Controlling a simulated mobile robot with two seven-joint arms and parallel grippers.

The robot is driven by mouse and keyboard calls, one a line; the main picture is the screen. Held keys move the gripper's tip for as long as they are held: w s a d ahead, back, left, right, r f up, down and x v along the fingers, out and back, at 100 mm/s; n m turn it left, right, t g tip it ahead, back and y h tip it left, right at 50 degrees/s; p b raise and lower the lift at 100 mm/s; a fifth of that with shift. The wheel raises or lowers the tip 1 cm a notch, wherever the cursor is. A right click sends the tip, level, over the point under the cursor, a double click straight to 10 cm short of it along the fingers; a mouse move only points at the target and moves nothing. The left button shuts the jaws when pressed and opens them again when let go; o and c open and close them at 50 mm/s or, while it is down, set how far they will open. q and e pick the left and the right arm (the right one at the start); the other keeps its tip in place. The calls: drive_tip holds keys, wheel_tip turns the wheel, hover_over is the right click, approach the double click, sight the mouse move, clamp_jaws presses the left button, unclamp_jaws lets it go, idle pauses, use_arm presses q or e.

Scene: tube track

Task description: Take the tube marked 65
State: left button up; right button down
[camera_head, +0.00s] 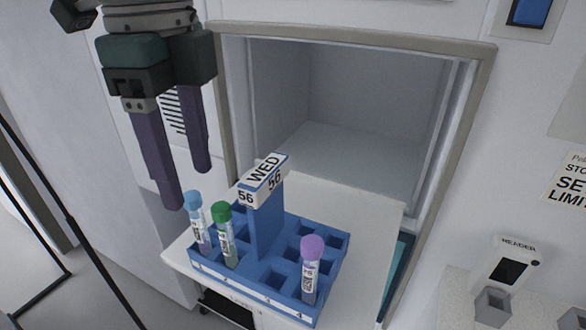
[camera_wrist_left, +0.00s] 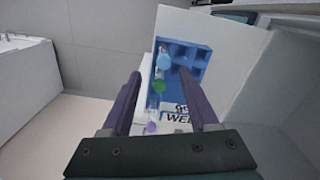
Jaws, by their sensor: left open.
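A blue rack (camera_head: 236,278) stands on a white shelf in front of an opening and holds three capped tubes. A blue-capped tube (camera_head: 198,222) and a green-capped tube (camera_head: 226,236) stand at its left. A purple-capped tube (camera_head: 311,268) stands at its front right. The rack's central post carries a sign (camera_head: 264,181) reading "WED" and "56". The tubes' own markings are too small to read. My left gripper (camera_head: 187,188) is open and empty, above and left of the rack. In the left wrist view its fingers (camera_wrist_left: 160,78) point toward the rack (camera_wrist_left: 188,48). My right gripper is not in view.
The white shelf (camera_head: 375,220) extends from a grey-framed opening (camera_head: 360,100) with an empty chamber behind. A grey wall stands to the left. A reader device (camera_head: 510,268) sits at the right on a pale counter. Several rack holes are empty.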

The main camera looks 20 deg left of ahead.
sight(191, 200)
use_arm(q)
wheel_tip(191, 200, down, 4)
drive_tip(key=shift+s+a+r, duration=0.1)
drive_tip(key=shift+r, duration=0.15)
drive_tip(key=f, duration=0.5)
drive_tip(key=shift+w+a+f, duration=0.15)
drive_tip(key=shift+w+a, duration=0.15)
drive_tip(key=shift+a, duration=0.05)
clamp_jaws()
